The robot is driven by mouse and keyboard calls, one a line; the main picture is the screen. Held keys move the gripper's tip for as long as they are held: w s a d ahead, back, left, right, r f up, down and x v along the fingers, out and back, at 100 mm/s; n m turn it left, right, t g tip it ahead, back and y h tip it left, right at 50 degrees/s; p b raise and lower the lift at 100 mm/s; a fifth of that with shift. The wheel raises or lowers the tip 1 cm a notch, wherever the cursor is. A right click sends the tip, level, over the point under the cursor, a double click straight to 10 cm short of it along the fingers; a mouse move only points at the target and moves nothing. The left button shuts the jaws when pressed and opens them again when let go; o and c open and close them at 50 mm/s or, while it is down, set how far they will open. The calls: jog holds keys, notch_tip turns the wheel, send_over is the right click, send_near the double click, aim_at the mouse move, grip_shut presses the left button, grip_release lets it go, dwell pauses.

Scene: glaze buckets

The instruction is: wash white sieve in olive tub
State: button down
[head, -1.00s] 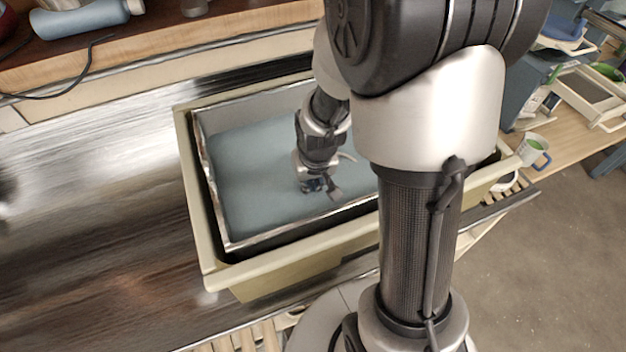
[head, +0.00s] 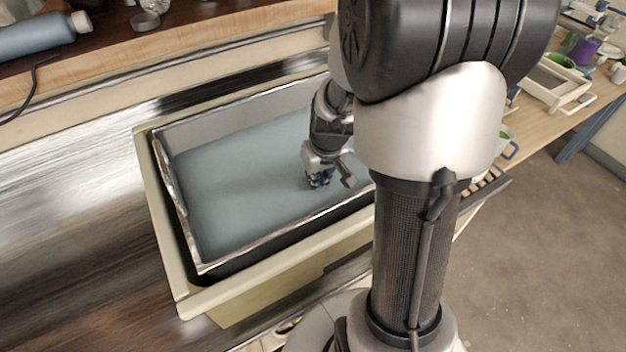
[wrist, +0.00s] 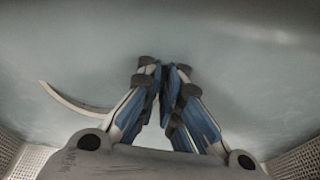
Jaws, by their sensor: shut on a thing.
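The olive tub (head: 262,274) is pale yellow-green and stands below me on a shiny metal surface. A metal-rimmed liner inside it holds grey-blue liquid (head: 235,185). My gripper (head: 319,181) points down into the liquid, right of the tub's middle. In the wrist view my gripper (wrist: 165,70) has its fingers close together, with the tips dipping into the cloudy liquid. A thin white curved strip (wrist: 72,103), apparently part of the white sieve, shows left of the fingers. The rest of the sieve and the grip on it are hidden. Pale perforated surfaces fill the lower corners; I cannot tell whose they are.
A wooden shelf at the back holds a blue-grey bottle (head: 40,35) and a small metal dish (head: 145,20). A wooden bench at the right carries a cream tray (head: 550,82), a purple vessel (head: 584,51) and cups. The metal surface left of the tub is clear.

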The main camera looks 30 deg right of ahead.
notch_tip(320, 180, up, 20)
jog(key=p, duration=1.5)
jog(key=shift+s, duration=0.1)
